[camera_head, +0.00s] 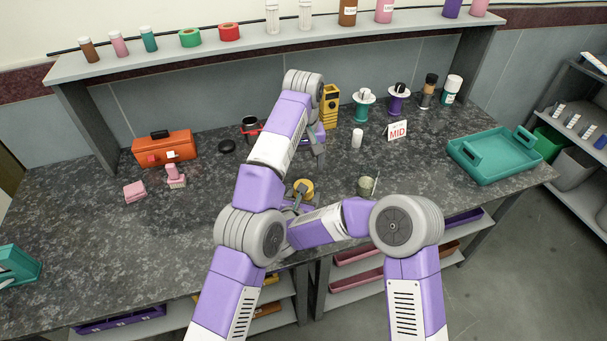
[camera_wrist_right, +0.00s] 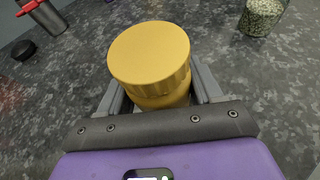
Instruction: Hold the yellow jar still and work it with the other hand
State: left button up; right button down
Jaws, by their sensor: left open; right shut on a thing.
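The yellow jar (camera_head: 303,187) is at the middle of the dark speckled counter, lid upward. In the right wrist view the jar (camera_wrist_right: 152,58) sits between both fingers, with its ribbed round lid on top. My right gripper (camera_wrist_right: 158,88) is shut on the jar's body, below the lid; in the head view it is mostly hidden behind my arms. I cannot tell whether the jar's base touches the counter. My left gripper (camera_head: 318,155) is open and points down, behind the jar and apart from it. No object shows between its fingers.
A glass of green bits (camera_head: 367,187) stands right of the jar. A white cylinder (camera_head: 357,138), a MID sign (camera_head: 397,131) and a yellow instrument (camera_head: 330,106) stand behind. An orange toolbox (camera_head: 165,147) is left, a teal tray (camera_head: 485,165) right. The front-left counter is mostly clear.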

aim_at(303, 182)
pick_arm(q)
jog(key=m, duration=1.1)
jog(key=shift+f, duration=4)
jog(key=c, duration=1.1)
jog(key=n, duration=0.6)
jog(key=shift+r, duration=0.15)
jog(key=shift+r, duration=1)
